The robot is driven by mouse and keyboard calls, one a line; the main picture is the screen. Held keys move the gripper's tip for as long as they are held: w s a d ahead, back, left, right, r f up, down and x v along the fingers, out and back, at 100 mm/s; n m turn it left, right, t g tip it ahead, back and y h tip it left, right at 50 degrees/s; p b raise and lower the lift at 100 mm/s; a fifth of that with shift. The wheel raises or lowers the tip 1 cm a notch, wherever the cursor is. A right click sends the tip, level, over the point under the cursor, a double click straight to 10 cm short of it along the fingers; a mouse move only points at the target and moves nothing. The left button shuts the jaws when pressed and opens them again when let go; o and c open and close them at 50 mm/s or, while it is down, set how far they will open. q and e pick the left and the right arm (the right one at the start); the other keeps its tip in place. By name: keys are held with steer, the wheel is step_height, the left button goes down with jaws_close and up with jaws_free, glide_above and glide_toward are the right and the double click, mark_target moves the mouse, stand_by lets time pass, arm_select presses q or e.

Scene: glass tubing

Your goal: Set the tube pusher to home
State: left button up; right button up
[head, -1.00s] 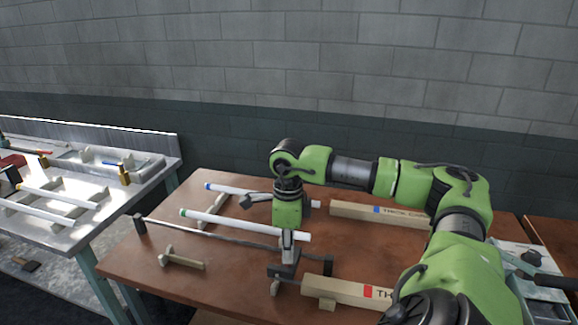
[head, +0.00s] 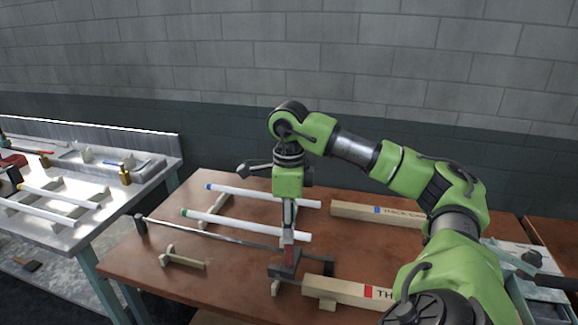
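The tube pusher appears to be a dark block (head: 284,266) near the right end of a thin metal rail (head: 215,232) on the brown table. My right gripper (head: 288,236) points straight down just above this block. Its narrow fingers are seen edge-on, so the gap between them and any contact with the block are unclear. My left gripper is not in view.
Two white tubes lie behind the rail, one with a green end (head: 250,224) and one with a blue end (head: 240,191). Wooden labelled blocks (head: 375,213) lie at the right. A small wooden stand (head: 183,258) is in front. A metal bench (head: 80,228) stands left.

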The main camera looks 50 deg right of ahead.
steer(key=shift+r, duration=2.1)
